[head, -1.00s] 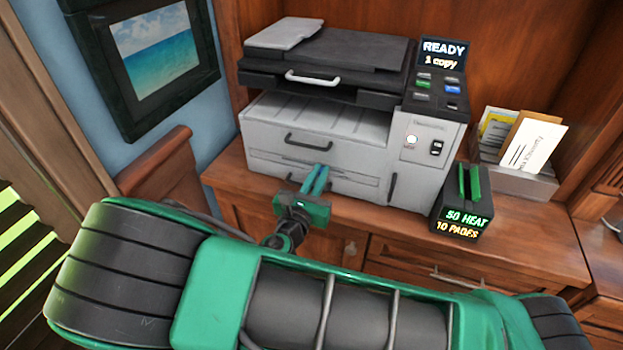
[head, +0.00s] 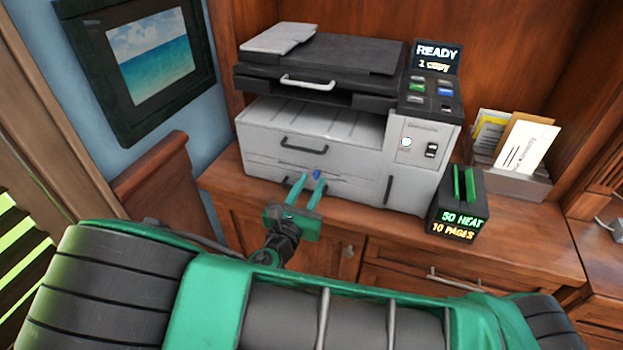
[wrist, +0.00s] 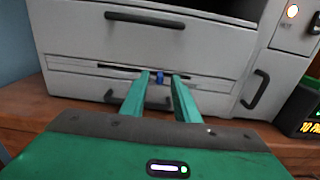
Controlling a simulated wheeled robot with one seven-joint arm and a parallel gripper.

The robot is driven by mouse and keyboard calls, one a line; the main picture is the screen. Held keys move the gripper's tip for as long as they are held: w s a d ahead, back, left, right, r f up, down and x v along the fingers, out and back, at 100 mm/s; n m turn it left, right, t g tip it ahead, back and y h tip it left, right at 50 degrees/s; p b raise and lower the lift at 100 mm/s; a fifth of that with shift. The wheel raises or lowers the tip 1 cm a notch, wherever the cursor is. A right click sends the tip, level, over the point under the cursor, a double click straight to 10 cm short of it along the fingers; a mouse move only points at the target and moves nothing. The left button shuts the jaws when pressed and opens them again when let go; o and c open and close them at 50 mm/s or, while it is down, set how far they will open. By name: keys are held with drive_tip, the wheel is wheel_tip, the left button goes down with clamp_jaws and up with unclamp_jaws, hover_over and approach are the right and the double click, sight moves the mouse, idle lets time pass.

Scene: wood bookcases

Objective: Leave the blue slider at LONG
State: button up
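The blue slider (wrist: 160,76) is a small blue knob on the front of the grey printer (head: 310,125), in a dark horizontal slot low on the drawers. It also shows in the head view (head: 317,174), just past my fingertips. My gripper (head: 308,182) is in front of the printer with its two green fingers apart. In the wrist view my gripper (wrist: 162,76) has the slider in line with the gap between the fingers. I cannot tell whether either finger touches it. No LONG label is readable in these frames.
The printer's display (head: 437,55) reads READY, 1 copy. A black box (head: 457,208) reading 50 HEAT, 10 PAGES stands to its right. A paper holder (head: 515,180) stands farther right. A drawer handle (wrist: 145,18) sits above the slot, and a vertical handle (wrist: 255,90) to its right.

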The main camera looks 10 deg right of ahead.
drive_tip(key=v, duration=0.7)
drive_tip(key=shift+s+a, duration=0.2)
drive_tip(key=shift+s, duration=0.05)
